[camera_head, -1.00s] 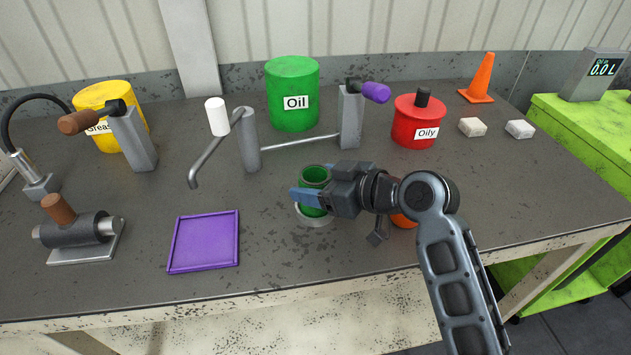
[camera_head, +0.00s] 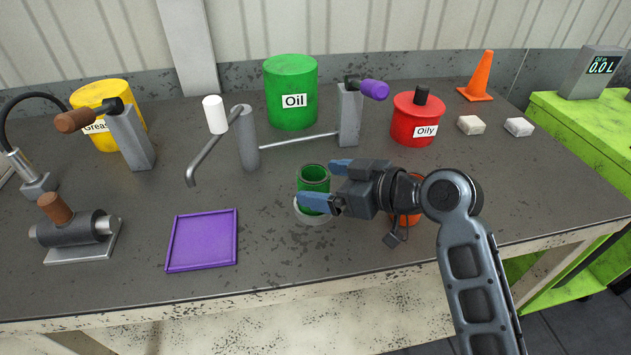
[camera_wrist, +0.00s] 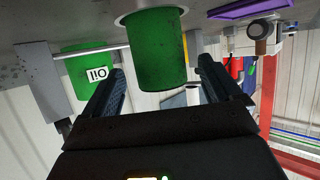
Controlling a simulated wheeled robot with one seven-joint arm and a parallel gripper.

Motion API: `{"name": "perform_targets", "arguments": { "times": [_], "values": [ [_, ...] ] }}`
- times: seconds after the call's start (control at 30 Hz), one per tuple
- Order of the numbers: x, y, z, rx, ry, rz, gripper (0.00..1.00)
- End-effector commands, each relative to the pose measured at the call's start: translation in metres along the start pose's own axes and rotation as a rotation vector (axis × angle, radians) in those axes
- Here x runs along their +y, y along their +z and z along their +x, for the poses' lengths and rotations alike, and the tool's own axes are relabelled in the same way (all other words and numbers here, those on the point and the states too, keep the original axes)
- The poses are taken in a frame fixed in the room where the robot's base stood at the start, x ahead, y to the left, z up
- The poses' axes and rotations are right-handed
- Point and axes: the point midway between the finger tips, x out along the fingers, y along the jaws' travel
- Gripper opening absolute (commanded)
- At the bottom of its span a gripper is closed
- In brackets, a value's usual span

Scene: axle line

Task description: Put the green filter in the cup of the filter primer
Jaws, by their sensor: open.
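The green filter (camera_head: 314,177), an open-topped cylinder, stands upright in the pale round cup of the filter primer (camera_head: 312,218) on the bench. It also shows in the wrist view (camera_wrist: 157,55), where the picture is inverted and the pale ring of the cup (camera_wrist: 125,19) is around its base. My gripper (camera_head: 322,182) is open, just right of the filter. In the wrist view its blue fingers point toward the filter with a gap on each side of it. The near finger hides part of the filter and cup in the head view.
A crank arm with a white handle (camera_head: 213,115) and a post with a purple handle (camera_head: 374,90) stand behind. The green Oil drum (camera_head: 290,75) and red Oily can (camera_head: 417,112) are further back. A purple tray (camera_head: 203,268) lies at left. An orange object (camera_head: 407,219) is partly hidden by my wrist.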

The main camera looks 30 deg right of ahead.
Motion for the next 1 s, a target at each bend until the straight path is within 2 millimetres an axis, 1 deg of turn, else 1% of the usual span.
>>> {"name": "perform_targets", "arguments": {
  "times": [0.03, 0.2, 0.3, 0.43, 0.6, 1.0],
  "values": [
    [0.001, 0.002, -0.011, 0.002, 0.003, 0.001, 0.92],
    [0.001, 0.002, -0.047, 0.000, 0.003, 0.000, 0.92],
    [0.000, 0.001, -0.064, 0.001, 0.002, -0.001, 0.92],
    [0.000, 0.000, -0.080, 0.001, 0.001, 0.000, 0.92],
    [0.000, 0.000, -0.089, 0.000, 0.000, 0.000, 0.92],
    [0.000, 0.000, -0.089, 0.000, -0.001, 0.000, 0.92]
  ]
}}
